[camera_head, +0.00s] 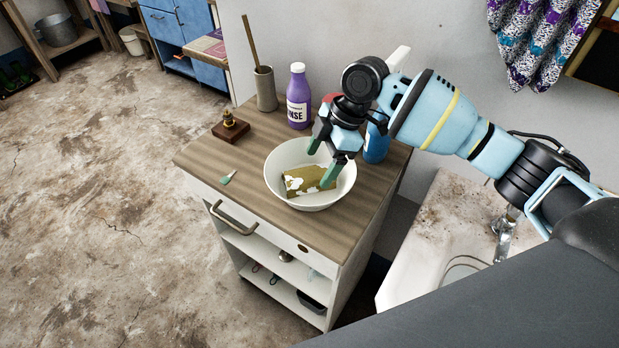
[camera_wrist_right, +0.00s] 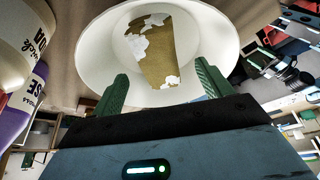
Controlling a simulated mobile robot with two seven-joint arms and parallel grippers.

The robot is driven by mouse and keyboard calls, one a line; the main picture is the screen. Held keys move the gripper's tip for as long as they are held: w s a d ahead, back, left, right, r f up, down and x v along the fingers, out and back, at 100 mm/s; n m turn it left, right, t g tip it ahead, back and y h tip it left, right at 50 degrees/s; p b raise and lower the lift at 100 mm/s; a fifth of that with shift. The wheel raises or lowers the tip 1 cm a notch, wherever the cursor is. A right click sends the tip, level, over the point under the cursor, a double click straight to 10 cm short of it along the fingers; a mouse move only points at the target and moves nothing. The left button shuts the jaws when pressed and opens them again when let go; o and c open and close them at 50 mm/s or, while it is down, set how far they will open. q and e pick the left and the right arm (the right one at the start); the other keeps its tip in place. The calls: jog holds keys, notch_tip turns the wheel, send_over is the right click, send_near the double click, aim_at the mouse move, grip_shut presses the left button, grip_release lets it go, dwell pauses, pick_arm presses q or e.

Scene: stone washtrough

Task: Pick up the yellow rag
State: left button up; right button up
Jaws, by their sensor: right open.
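The yellow rag (camera_head: 308,180) lies in a white bowl (camera_head: 283,157) on the cabinet top. It is brownish yellow with white patches, and it also shows in the right wrist view (camera_wrist_right: 154,56). My right gripper (camera_head: 322,166) is open over the bowl, with its green fingers pointing down towards the rag. In the right wrist view the two fingers (camera_wrist_right: 160,88) stand apart at the bowl's near side, with the rag between and beyond them. Nothing is between the fingertips that I can see gripped. My left gripper is not in view.
A purple bottle (camera_head: 299,97) and a grey holder (camera_head: 266,89) with a stick stand behind the bowl. A blue container (camera_head: 376,145) stands close by my right gripper. A brass-topped wooden block (camera_head: 230,128) and a small green item (camera_head: 227,178) lie left.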

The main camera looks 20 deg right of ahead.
aim_at(311, 173)
jog(key=shift+a+f, duration=0.2)
jog(key=shift+f, duration=0.05)
jog(key=x, duration=0.3)
jog(key=shift+w+a+f, duration=0.1)
jog(key=shift+w+a, duration=0.05)
jog(key=shift+a, duration=0.15)
jog(key=shift+a+f, duration=0.2)
jog(key=shift+f, duration=0.3)
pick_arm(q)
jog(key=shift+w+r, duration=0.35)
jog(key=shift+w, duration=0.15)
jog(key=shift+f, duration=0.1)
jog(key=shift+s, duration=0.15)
pick_arm(e)
jog(key=shift+f, duration=0.25)
jog(key=c, duration=1.2)
jog(key=shift+o, duration=0.2)
